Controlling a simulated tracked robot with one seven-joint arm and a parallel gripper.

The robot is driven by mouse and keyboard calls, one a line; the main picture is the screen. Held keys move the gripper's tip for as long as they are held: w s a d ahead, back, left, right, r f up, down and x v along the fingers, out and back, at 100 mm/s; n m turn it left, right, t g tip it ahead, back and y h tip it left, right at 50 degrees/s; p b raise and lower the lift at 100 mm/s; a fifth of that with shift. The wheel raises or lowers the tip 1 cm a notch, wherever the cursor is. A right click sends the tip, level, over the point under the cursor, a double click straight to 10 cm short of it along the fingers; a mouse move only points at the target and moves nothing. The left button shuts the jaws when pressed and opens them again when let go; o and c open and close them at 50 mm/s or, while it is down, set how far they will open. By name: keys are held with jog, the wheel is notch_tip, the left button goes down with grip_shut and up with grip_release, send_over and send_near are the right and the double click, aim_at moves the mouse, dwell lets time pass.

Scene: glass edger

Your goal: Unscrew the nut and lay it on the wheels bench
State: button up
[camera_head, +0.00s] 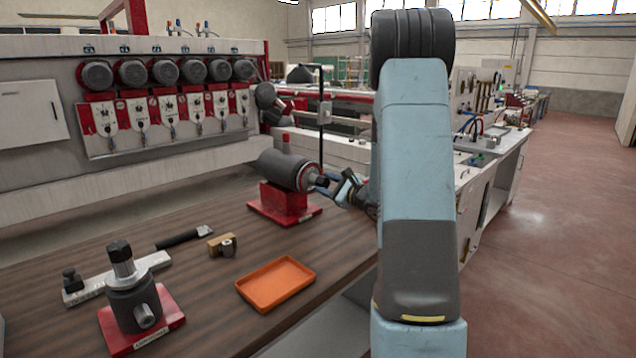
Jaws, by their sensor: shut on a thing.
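A grey cylindrical spindle unit (280,170) lies horizontally on a red stand (284,204) at the far edge of the wooden bench (215,315). Its face with a reddish ring points right. My gripper (327,184) is at that face, level with the spindle's end. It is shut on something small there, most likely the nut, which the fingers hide. I cannot tell whether it is still on the thread. My blue arm reaches in from the right and covers part of the view.
An orange tray (276,284) lies empty near the bench's right edge. Left of it are a small brass-and-steel part (222,244), a black-handled tool (184,238), a flat metal bar (150,264) and a second grey unit on a red base (134,300). Bare wood lies between them.

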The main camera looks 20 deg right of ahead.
jog(key=n, duration=0.3)
jog(key=o, duration=1)
